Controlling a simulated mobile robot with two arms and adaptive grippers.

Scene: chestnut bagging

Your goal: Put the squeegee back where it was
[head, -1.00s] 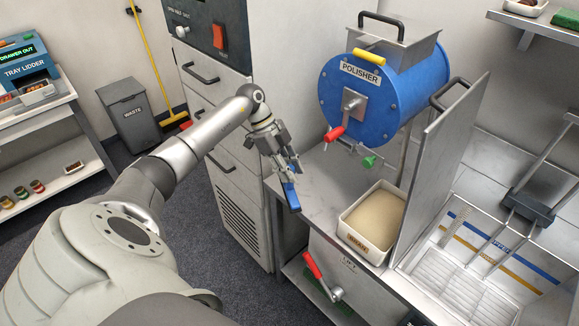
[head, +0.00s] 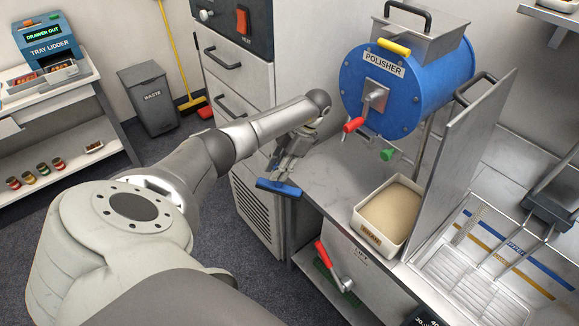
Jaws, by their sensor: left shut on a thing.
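The squeegee (head: 278,188) is a blue bar-shaped tool. My left gripper (head: 284,174) is shut on it and holds it in front of the left end of the steel counter (head: 332,181), near the drawer cabinet. Its blue edge lies nearly level across the view. The gripper and wrist hide its upper part. I cannot tell whether it touches the counter edge. My right gripper is not in view.
The blue polisher (head: 400,90) stands on the counter, with a red-handled crank (head: 354,125). A bin of pale material (head: 358,216) sits below it, beside an upright panel (head: 452,165). A red lever (head: 321,254) sticks out below the counter.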

